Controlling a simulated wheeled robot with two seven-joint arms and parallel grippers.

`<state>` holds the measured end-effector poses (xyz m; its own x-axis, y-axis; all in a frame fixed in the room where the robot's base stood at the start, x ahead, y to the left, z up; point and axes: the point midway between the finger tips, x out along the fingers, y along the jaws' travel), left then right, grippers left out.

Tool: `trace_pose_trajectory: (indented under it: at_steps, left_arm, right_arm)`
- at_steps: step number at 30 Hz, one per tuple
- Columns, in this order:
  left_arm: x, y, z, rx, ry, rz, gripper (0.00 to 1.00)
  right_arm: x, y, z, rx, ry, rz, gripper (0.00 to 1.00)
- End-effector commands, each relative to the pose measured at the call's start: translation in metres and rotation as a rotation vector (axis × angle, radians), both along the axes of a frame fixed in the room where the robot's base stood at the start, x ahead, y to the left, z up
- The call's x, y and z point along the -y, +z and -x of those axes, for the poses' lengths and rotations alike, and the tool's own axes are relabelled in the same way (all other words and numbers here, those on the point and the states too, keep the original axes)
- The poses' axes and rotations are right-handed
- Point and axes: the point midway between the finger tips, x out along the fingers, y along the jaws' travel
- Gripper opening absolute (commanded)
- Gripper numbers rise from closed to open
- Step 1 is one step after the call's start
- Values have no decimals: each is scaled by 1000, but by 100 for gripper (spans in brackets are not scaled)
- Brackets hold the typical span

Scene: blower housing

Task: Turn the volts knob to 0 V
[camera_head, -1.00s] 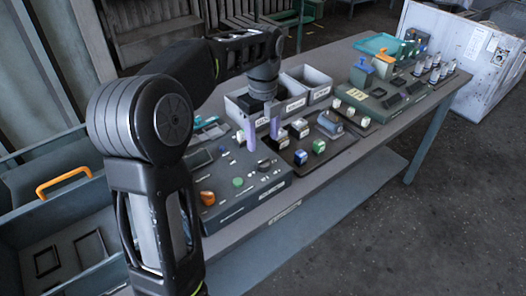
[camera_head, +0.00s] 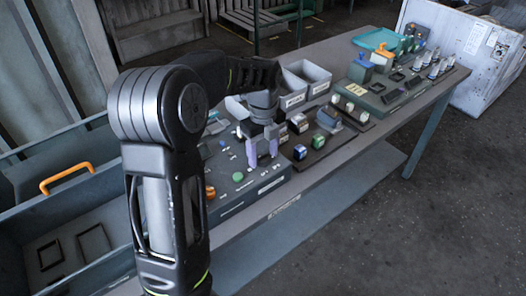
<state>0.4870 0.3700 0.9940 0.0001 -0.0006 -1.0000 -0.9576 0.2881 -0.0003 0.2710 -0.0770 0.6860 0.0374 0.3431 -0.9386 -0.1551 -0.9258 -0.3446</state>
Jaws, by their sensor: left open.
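The grey control panel (camera_head: 232,208) lies on the near end of the table. It has a green button (camera_head: 238,177), an orange knob or button (camera_head: 210,192) and several small knobs and switches. Its labels are too small to read, so I cannot tell which knob is the volts knob. The fingers and my arm hide part of the panel. My right gripper is not in view.
Right of the panel is a dark board with coloured blocks (camera_head: 300,152). Grey bins (camera_head: 306,84) stand behind. Another device with a blue block (camera_head: 360,72) is farther along the table. A blue-grey crate with an orange handle (camera_head: 66,178) is at left.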

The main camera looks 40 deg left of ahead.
Motion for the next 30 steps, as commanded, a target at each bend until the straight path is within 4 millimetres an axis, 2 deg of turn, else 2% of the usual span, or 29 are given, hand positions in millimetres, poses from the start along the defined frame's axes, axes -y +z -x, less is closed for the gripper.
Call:
trace_pose_trajectory:
  at_steps: [4,24,30]
  left_arm:
    - [0,0,0,0,0,0,55]
    - [0,0,0,0,0,-1,0]
    - [0,0,0,1,1,-1,0]
  right_arm:
    - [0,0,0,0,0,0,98]
    - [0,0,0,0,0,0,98]
    - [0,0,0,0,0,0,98]
